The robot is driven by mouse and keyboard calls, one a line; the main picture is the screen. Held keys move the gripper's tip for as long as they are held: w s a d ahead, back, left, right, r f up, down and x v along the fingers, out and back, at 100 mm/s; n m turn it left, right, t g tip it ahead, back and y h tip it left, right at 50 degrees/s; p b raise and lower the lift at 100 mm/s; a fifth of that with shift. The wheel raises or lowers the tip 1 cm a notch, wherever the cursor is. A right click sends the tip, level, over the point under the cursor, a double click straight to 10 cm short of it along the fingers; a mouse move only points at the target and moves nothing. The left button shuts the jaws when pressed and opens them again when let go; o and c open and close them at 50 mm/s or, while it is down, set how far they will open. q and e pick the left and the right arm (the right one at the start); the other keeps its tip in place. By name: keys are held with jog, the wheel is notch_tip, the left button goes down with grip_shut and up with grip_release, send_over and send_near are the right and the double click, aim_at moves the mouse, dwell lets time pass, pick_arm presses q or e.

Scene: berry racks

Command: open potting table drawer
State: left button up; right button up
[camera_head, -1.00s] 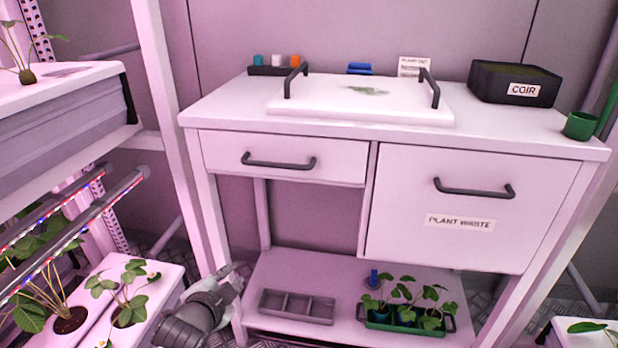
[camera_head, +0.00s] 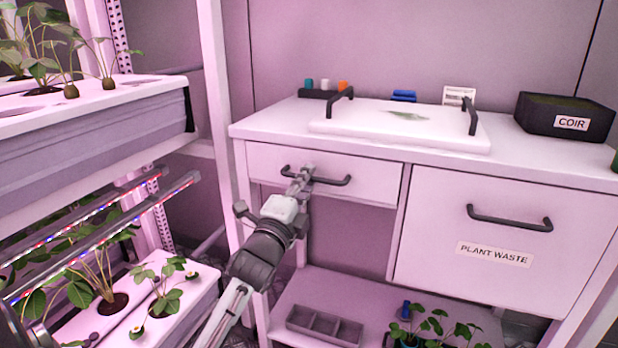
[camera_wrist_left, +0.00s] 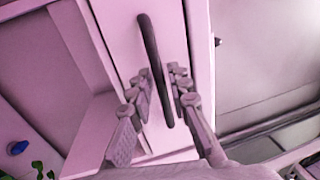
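The potting table's drawer (camera_head: 375,182) is the shallow white front at the upper left of the table, and it looks closed. Its dark bar handle (camera_head: 332,182) also shows in the left wrist view (camera_wrist_left: 152,50). My left gripper (camera_head: 302,172) is at the left part of this handle. In the left wrist view, the left gripper's fingers (camera_wrist_left: 163,88) stand apart, one on each side of the bar, with gaps visible. The gripper covers part of the handle and drawer front. My right gripper is not in view.
A larger PLANT WASTE front (camera_head: 440,250) with its own handle is to the right. A white tray (camera_head: 350,125) with dark handles and a COIR box (camera_head: 540,118) stand on top. A plant rack (camera_head: 100,150) is close on the left. A divided tray (camera_head: 325,325) sits on the lower shelf.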

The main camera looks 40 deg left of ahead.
pick_arm(q)
jog(key=shift+w+a+r, duration=0.1)
jog(key=shift+w, duration=0.3)
jog(key=shift+c, duration=0.6)
grip_shut()
jog(key=shift+s, duration=0.1)
